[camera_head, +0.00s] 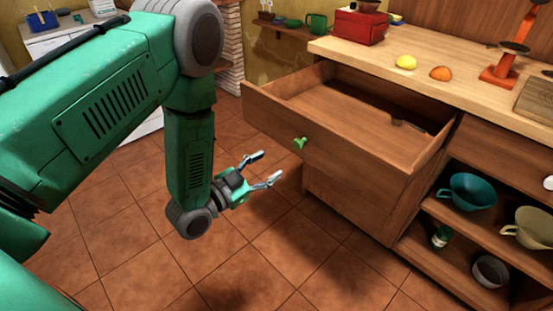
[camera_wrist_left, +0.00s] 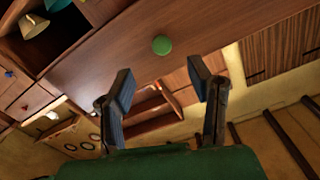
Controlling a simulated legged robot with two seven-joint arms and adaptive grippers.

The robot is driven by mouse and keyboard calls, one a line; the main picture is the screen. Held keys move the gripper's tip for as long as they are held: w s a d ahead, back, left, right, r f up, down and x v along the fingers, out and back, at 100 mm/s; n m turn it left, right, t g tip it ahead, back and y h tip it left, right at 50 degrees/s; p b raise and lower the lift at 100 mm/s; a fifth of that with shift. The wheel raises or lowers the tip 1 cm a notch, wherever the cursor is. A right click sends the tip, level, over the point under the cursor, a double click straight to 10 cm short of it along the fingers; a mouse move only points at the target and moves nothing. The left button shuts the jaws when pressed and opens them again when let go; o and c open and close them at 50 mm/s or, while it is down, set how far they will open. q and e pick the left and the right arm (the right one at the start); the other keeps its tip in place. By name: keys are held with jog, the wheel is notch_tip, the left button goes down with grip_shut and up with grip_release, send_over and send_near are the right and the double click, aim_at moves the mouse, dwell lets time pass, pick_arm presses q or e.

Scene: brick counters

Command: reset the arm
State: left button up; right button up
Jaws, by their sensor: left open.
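My left gripper (camera_head: 266,169) is open and empty. It hangs in front of the wooden cabinet, to the left of and a little below the green drawer knob (camera_head: 300,143), apart from it. In the left wrist view its two fingers (camera_wrist_left: 164,92) are spread, with the green knob (camera_wrist_left: 162,45) beyond and between them. My green left arm fills the left of the head view, with the forearm pointing down. The drawer (camera_head: 345,138) is pulled open and looks largely empty, with a small object near its right back. My right gripper is not in view.
The countertop (camera_head: 455,88) holds a red box (camera_head: 359,26), a lemon (camera_head: 406,62), an orange (camera_head: 440,73) and a red scale-like stand (camera_head: 505,65). Open shelves at right hold a teal cup (camera_head: 470,192) and other bowls. The tiled floor (camera_head: 120,230) around the gripper is clear.

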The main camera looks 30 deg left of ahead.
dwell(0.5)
pick_arm(q)
jog(key=s+f+n+g+y, duration=0.4)
jog(key=s+f+g, duration=0.5)
jog(key=s+f, duration=0.4)
jog(key=s+a+f+n+g+y, duration=0.1)
jog(key=s+f+g, duration=0.1)
jog(key=s, duration=0.6)
jog(key=s+a+f+n+g+y, duration=0.1)
jog(key=s+n+g, duration=0.1)
jog(key=s+g, duration=0.3)
jog(key=s, duration=0.3)
jog(key=shift+s+f, duration=0.25)
jog(key=shift+f, duration=0.15)
